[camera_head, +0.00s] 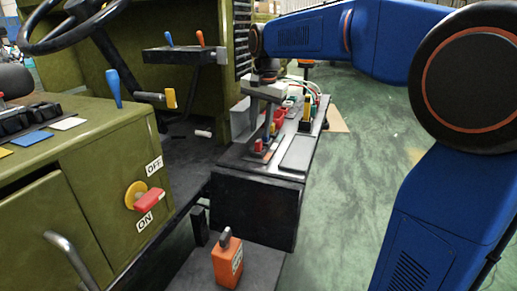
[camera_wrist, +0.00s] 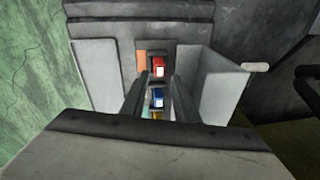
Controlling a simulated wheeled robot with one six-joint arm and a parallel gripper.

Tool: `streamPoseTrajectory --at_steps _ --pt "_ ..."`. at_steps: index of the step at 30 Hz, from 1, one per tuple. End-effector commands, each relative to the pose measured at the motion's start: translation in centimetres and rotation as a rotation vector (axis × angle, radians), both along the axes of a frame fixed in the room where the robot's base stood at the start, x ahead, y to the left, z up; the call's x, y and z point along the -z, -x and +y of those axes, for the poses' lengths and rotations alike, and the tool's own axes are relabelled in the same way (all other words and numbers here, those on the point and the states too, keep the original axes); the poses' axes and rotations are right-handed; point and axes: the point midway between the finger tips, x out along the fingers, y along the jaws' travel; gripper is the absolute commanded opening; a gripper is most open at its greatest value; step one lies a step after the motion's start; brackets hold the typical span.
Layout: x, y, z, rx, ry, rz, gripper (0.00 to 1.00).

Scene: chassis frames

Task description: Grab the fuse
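A red fuse (camera_wrist: 158,67) and a blue fuse (camera_wrist: 157,96) sit in a row in the wrist view, with a bit of yellow nearer the camera. In the head view the red fuse (camera_head: 259,145) stands near the front end of the row, on top of the black box. My gripper (camera_wrist: 158,84) points down over the row. Its two fingers are apart, one on each side of the row, with visible gaps beside the blue fuse. My gripper (camera_head: 268,130) partly hides the row in the head view. I cannot tell the exact height of the fingertips.
The black box (camera_head: 254,208) has a dark flat panel (camera_head: 298,153) beside the row, and upright yellow-black parts and wires behind. An orange block (camera_head: 227,262) stands in front, lower. The green cabinet (camera_head: 105,180) with a red switch (camera_head: 149,200) is left. Open floor lies right.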

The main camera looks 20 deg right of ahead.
Motion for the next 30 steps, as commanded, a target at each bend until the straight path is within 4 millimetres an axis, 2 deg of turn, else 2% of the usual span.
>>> streamPoseTrajectory --at_steps 3,7,17,18,21,30 --pt "1.8 0.1 0.1 0.000 0.000 0.003 0.28" --pt "3.3 -0.2 0.2 0.000 0.001 0.002 0.28" --pt "4.0 -0.3 0.2 0.000 0.000 0.000 0.28" --pt "4.0 -0.3 0.2 0.000 0.000 0.000 0.23" --pt "4.0 -0.3 0.2 0.000 0.000 0.000 0.00" --pt "4.0 -0.3 0.2 0.000 0.000 0.000 0.00"
